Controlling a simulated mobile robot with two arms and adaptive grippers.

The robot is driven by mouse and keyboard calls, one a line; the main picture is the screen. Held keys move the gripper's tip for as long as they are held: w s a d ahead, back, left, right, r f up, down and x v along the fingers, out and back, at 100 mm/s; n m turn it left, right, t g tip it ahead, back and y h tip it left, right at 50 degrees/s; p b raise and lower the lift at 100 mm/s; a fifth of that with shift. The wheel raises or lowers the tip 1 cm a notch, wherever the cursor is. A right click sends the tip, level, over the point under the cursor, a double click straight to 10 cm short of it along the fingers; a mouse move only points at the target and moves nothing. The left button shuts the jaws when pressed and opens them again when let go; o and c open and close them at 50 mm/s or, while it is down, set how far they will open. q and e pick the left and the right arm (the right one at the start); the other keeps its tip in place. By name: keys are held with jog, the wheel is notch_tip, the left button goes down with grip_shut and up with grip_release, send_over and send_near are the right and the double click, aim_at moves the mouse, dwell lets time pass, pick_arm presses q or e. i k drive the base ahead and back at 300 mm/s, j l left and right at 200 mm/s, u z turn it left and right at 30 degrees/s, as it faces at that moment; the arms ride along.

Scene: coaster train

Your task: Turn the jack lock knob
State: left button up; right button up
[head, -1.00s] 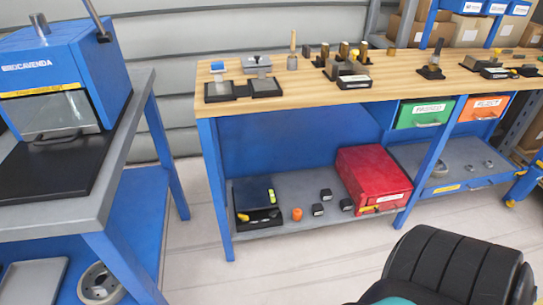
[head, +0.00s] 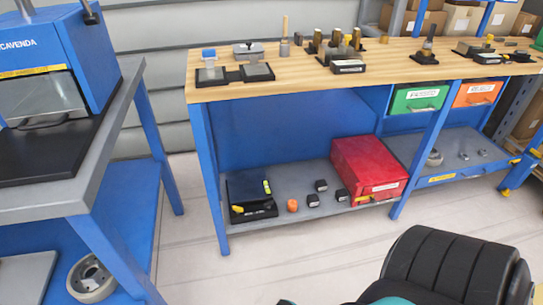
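I cannot make out a jack or its lock knob for certain in the head view. Neither of my grippers shows in the head view, so their state is hidden. The wooden-topped workbench (head: 330,92) with blue legs stands across the middle. On its top are several small fixtures, too small to identify surely. They include a dark fixture with a blue-topped block (head: 209,60) at the left end and a wooden-handled tool (head: 285,38) beside it.
A blue press (head: 62,50) stands on a grey table at left. The bench's lower shelf holds a red case (head: 368,165), a black tray (head: 252,212), an orange piece (head: 292,206) and small black blocks. Green (head: 418,98) and orange drawers hang at right.

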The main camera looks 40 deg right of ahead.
aim_at(267, 205)
jog(key=z, duration=1.3)
